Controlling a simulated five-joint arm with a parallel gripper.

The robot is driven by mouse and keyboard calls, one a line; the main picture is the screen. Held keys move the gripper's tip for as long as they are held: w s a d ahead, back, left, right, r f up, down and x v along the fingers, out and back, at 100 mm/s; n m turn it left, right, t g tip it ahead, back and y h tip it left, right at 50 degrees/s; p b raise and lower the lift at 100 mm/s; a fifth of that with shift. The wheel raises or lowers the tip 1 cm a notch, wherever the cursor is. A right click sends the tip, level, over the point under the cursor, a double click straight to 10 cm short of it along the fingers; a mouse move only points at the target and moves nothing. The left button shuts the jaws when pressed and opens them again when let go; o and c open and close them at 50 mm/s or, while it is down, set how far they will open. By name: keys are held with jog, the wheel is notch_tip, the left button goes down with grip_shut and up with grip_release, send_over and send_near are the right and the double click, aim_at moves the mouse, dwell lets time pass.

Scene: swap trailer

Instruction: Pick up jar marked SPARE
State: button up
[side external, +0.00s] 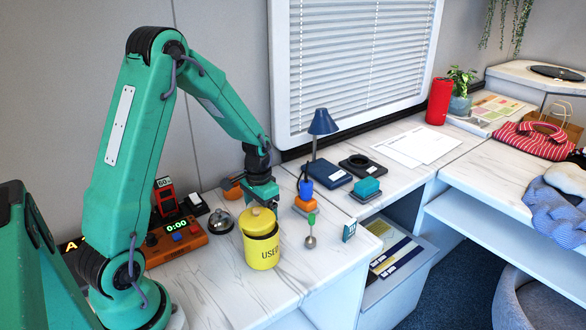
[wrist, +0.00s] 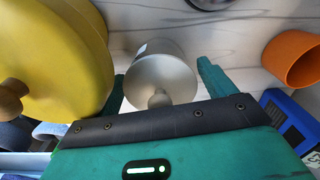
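A pale grey-beige jar (wrist: 160,75) with a knobbed lid shows in the wrist view, between my two fingers. A bit of white label shows on its side, but no lettering can be read. My gripper (wrist: 163,70) is open, with a gap to the jar at the right finger and a narrow one at the left. In the side view my gripper (side external: 262,198) points down just behind and above the yellow jar marked USED (side external: 262,245). The pale jar is hidden there. The yellow jar (wrist: 60,50) also fills the left of the wrist view, close to my left finger.
An orange cup (wrist: 291,58) stands to the right in the wrist view. In the side view, a silver bell (side external: 219,221) and orange timer box (side external: 176,243) are left of the yellow jar. A blue lamp (side external: 322,122) and teal block (side external: 367,188) stand to the right.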

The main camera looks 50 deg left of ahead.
grip_shut()
jog(key=shift+r, duration=0.15)
dwell(0.4)
notch_tip(320, 180, up, 18)
dwell(0.6)
dwell(0.4)
